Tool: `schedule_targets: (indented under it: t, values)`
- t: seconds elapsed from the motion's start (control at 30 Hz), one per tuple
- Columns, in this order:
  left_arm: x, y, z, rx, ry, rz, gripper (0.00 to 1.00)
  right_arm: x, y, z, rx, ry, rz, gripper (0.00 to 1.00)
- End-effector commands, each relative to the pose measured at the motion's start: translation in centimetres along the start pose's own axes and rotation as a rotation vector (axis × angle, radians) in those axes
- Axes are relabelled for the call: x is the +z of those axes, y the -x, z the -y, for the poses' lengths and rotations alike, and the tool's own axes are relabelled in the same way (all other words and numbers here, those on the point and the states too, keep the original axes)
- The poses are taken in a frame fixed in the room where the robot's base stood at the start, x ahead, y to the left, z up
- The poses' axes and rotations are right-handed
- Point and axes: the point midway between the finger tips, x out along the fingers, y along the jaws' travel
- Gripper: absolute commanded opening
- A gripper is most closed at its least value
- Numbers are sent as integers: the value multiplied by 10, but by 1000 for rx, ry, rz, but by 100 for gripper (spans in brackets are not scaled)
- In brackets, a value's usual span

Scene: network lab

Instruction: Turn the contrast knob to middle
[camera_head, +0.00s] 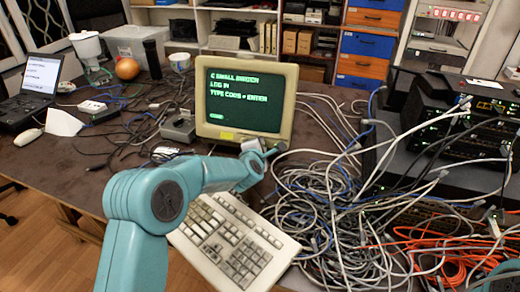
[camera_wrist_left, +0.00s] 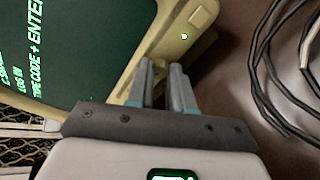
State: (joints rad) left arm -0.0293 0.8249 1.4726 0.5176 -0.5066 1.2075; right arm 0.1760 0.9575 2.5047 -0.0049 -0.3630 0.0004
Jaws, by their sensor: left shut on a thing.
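The beige monitor (camera_head: 291,95) stands on the desk, its dark screen lit with green text. In the left wrist view its casing (camera_wrist_left: 160,35) fills the top middle, with a small lit green light on it. My left gripper (camera_head: 271,151) reaches to the monitor's lower right corner. In the left wrist view the gripper's two fingers (camera_wrist_left: 161,68) are nearly together against the lower casing, shut on the contrast knob. The knob is hidden by the fingers, so its turn angle cannot be read. My right gripper is not in view.
A beige keyboard (camera_head: 228,243) lies in front of the monitor. A large tangle of grey and blue cables (camera_head: 325,205) covers the desk to its right, beside stacked network gear (camera_head: 450,120).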

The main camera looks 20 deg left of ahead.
Motion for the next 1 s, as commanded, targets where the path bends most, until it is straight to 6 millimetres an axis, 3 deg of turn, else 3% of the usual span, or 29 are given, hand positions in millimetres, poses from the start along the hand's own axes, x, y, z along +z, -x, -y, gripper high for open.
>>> schedule_targets:
  t: [0.6, 1.0]
  values:
    - [1, 0, 3, 47, -577, 3, 0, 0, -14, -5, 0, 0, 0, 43]
    - [0, 0, 3, 68, -844, 3, 0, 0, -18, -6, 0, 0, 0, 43]
